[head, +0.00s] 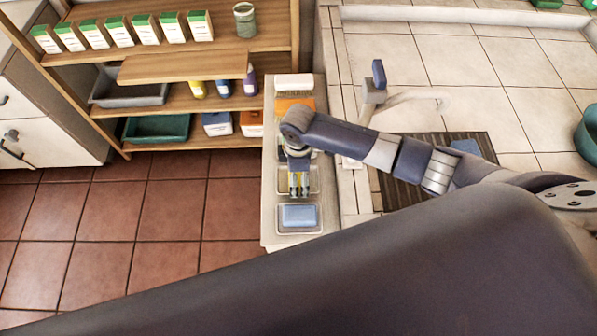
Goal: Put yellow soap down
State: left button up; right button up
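My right gripper (299,192) points down over a shallow tray (314,181) on the narrow pale ledge. A little yellow shows around its fingers, but I cannot tell whether this is the yellow soap or part of the gripper. The fingers hide most of what is between and below them, so whether they are open or shut is unclear. A blue soap bar (299,215) lies in the nearest tray (299,230), just in front of the gripper. My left gripper is not in view.
An orange item (295,105) and a white-topped brush (294,82) lie farther back on the ledge (270,225). A tap (376,85) and a dark slatted mat (400,192) are to the right. A wooden shelf (200,100) with boxes and bins stands left.

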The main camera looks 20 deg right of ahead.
dwell(0.3)
jog(key=shift+r, duration=0.3)
notch_tip(320, 180, up, 12)
jog(key=b, duration=0.1)
jog(key=shift+s+f, duration=0.1)
jog(key=shift+f, duration=0.05)
dwell(0.5)
